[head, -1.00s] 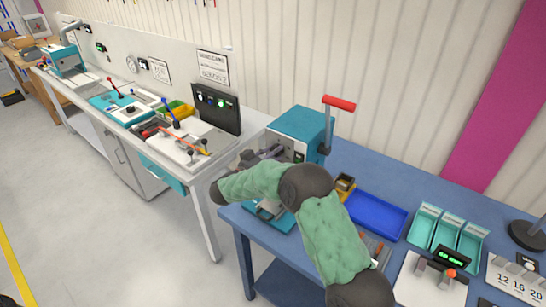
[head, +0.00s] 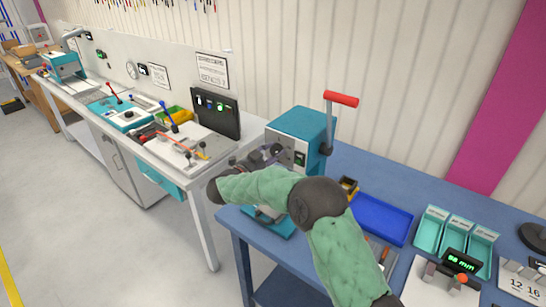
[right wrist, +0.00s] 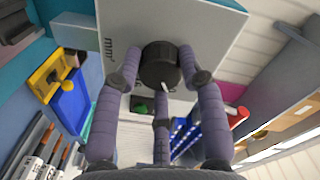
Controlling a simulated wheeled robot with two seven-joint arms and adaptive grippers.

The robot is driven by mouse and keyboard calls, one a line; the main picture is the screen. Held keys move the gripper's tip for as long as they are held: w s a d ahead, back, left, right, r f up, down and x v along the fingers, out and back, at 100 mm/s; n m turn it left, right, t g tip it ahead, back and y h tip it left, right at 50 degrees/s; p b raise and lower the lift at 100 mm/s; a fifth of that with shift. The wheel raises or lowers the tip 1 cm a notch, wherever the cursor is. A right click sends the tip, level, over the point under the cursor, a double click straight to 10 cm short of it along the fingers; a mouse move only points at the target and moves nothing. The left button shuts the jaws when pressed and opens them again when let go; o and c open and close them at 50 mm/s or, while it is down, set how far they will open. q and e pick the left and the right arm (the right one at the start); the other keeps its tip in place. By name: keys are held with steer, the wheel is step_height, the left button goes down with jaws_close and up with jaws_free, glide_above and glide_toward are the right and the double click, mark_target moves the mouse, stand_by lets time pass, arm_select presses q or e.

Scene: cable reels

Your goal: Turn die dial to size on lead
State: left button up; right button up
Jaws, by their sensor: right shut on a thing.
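The teal and grey press (head: 300,135) stands on the blue bench and has a red-handled lever (head: 341,99) on its right side. In the right wrist view the press's grey face (right wrist: 205,30) fills the top, with "mm" lettering beside a dark round dial (right wrist: 160,64). My right gripper (right wrist: 162,82) is shut on the dial, its fingers on either side and below it. In the head view the right gripper (head: 262,158) is at the press's left front, partly hidden by my arm. The size the dial is set to cannot be read. My left gripper is not in view.
A blue tray (head: 380,217) and teal bins (head: 456,232) lie right of the press. A small display (head: 461,259) reads a size in mm. Another bench (head: 185,150) with tools stands at the left. A sign (head: 525,281) shows numbers.

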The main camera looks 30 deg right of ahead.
steer(key=shift+a+f, duration=0.15)
steer(key=shift+f, duration=0.3)
steer(key=o, duration=1.1)
steer(key=shift+w, duration=0.15)
steer(key=shift+r, duration=0.2)
steer(key=shift+r, duration=0.1)
steer(key=v, duration=1.2)
